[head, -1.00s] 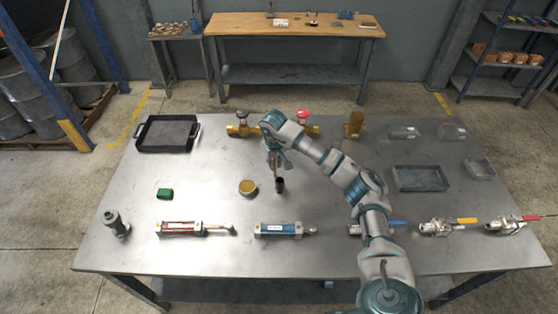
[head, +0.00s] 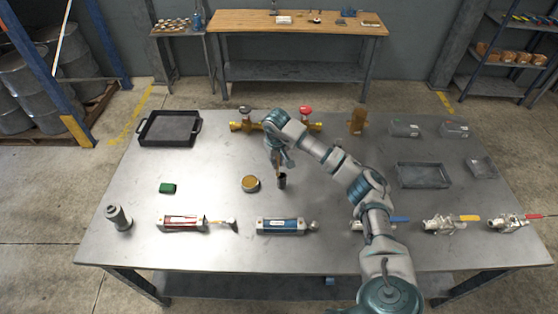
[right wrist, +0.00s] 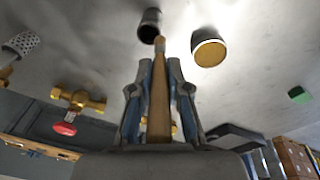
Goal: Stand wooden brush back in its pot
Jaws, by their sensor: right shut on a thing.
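My right gripper (head: 279,162) is over the middle of the table, shut on the wooden brush. In the right wrist view the brush (right wrist: 158,98) is a long wooden stick running between the two fingers (right wrist: 158,75). The pot (head: 282,182) is a small dark cylinder standing upright on the table, just below the gripper. In the right wrist view the pot (right wrist: 149,20) is beyond the fingers, and the brush's far end overlaps its rim. I cannot tell whether that end is inside the pot. My left gripper is not in view.
A round yellow-topped tin (head: 250,184) stands close left of the pot. A blue cylinder (head: 281,226) lies in front. Brass valves (head: 246,124) stand behind, and a black tray (head: 171,129) lies at the back left.

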